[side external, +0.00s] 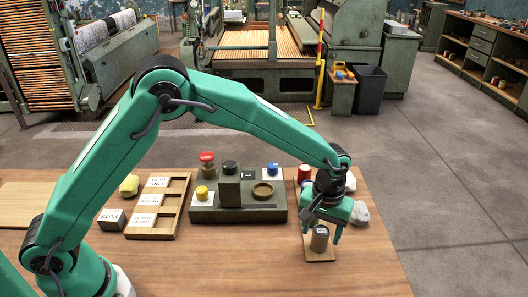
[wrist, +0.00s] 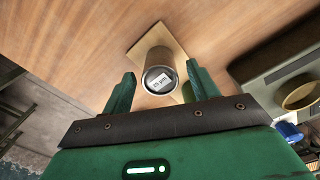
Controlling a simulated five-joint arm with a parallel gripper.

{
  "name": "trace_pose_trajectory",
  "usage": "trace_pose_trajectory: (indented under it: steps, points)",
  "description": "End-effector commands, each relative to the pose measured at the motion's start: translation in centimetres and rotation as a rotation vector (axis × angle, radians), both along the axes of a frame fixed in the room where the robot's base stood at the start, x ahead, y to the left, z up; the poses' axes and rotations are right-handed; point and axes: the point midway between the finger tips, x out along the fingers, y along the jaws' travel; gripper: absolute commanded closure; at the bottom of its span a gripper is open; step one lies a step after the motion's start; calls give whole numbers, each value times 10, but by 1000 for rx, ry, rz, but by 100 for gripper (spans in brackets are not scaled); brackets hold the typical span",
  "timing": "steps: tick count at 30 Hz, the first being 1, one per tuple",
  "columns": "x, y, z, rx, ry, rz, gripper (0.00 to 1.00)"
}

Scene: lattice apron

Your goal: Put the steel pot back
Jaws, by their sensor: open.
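The steel pot (side external: 320,239) is a small grey-brown cylinder with a pale label on its top. It stands upright on a square wooden board (side external: 318,256) at the table's right front. In the wrist view the pot (wrist: 160,62) shows between and slightly beyond my fingertips. My gripper (side external: 322,233) is open and points down over the pot, one finger on each side, with visible gaps in the wrist view (wrist: 160,76). A grey-green stand (side external: 235,214) to the left holds red, black, blue and yellow topped pieces and an empty-looking round brass ring (side external: 263,190).
A wooden tray (side external: 172,213) with white cards lies left of the stand, beside a block marked POTS (side external: 111,220) and a yellow lump (side external: 129,185). A red cylinder (side external: 304,173) and a grey lump (side external: 360,213) are near my gripper. The front of the table is clear.

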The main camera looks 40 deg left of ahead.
Motion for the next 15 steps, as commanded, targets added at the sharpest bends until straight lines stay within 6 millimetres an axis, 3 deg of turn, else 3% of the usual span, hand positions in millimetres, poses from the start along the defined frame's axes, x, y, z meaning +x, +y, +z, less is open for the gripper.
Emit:
trace_pose_trajectory:
  steps: [15]
  points:
    - [1, 0, 80, -2, -4, 0, 40]
